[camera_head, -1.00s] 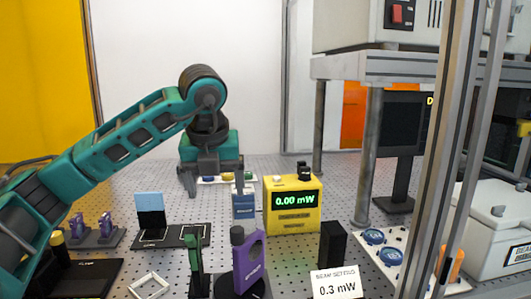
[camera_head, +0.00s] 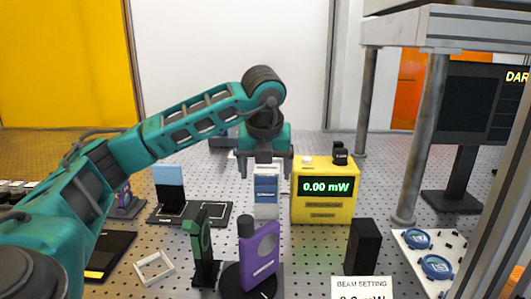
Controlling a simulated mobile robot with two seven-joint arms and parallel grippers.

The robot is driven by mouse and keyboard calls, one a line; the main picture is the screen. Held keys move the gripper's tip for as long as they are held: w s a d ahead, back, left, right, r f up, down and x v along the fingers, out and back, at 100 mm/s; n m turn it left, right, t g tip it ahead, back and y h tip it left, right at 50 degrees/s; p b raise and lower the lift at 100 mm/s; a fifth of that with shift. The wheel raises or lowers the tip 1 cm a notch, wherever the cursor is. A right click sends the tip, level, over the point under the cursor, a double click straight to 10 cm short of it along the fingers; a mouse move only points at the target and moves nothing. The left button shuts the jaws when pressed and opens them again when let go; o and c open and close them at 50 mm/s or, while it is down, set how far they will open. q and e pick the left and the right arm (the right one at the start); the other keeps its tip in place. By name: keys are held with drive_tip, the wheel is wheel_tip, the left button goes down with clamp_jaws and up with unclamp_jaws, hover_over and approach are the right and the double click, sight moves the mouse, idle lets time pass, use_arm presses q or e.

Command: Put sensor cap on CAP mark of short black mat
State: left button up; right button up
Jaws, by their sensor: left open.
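My left gripper (camera_head: 266,172) hangs down with its two fingers spread. It is over or behind a blue-and-white upright piece (camera_head: 266,198) just left of the yellow meter; no contact can be made out. A black mat with white outlines (camera_head: 216,214) lies left of centre, with a light-blue and black panel (camera_head: 169,188) standing on it. Another black mat (camera_head: 112,246) with a yellow stripe lies at the lower left, partly hidden by my arm. The markings are too small to read, so I cannot tell which mat bears CAP. I cannot single out the sensor cap. My right gripper is not in view.
The yellow meter (camera_head: 323,205) reads 0.00 mW. In front stand a green holder (camera_head: 205,250), a purple holder (camera_head: 260,255) and a black block (camera_head: 362,247). A white square frame (camera_head: 154,269) lies front left. A white tray with blue discs (camera_head: 412,262) and a metal post (camera_head: 424,140) are at right.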

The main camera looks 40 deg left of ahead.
sight(266, 178)
use_arm(q)
drive_tip(key=shift+x, duration=2.5)
drive_tip(key=shift+w, duration=0.1)
drive_tip(key=shift+c, duration=0.5)
drive_tip(key=c, duration=0.9)
drive_tip(key=shift+r+p, duration=1.5)
drive_tip(key=shift+r, duration=0.65)
drive_tip(key=shift+c, duration=0.2)
drive_tip(key=shift+r+p, duration=0.35)
drive_tip(key=shift+r, duration=0.65)
